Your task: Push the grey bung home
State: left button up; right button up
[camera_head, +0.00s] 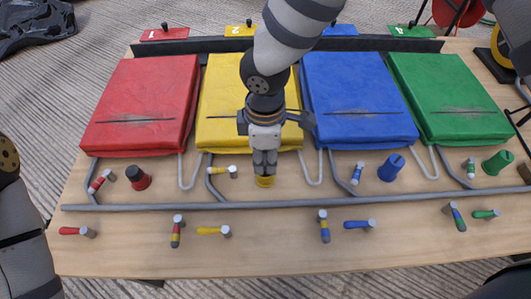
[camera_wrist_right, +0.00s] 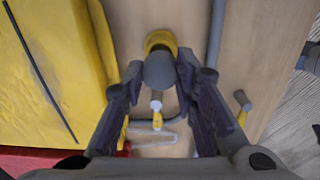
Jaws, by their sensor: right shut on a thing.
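The grey bung (camera_wrist_right: 160,70) sits between the two fingers of my right gripper (camera_wrist_right: 160,78), which is shut on it. In the head view my right gripper (camera_head: 265,158) points down over the yellow socket (camera_head: 264,181), in front of the yellow pad. The yellow socket also shows just beyond the bung in the wrist view (camera_wrist_right: 160,40). The bung is lined up with the socket, but how deep it sits cannot be told. The fingers mostly hide the bung in the head view. My left gripper is not in view.
Red (camera_head: 139,177), blue (camera_head: 391,168) and green (camera_head: 497,162) sockets stand along the board (camera_head: 300,255). A grey rail (camera_head: 270,206) runs in front, with several coloured hammers around it. Red (camera_head: 140,105), yellow (camera_head: 220,100), blue (camera_head: 358,100) and green (camera_head: 450,97) pads lie behind.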

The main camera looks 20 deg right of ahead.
jog(key=shift+r, duration=0.1)
dwell(0.6)
jog(key=shift+f, duration=0.2)
jog(key=shift+f, duration=0.4)
jog(key=shift+r, duration=0.1)
dwell(0.5)
jog(key=shift+f, duration=0.6)
jog(key=shift+p, duration=0.3)
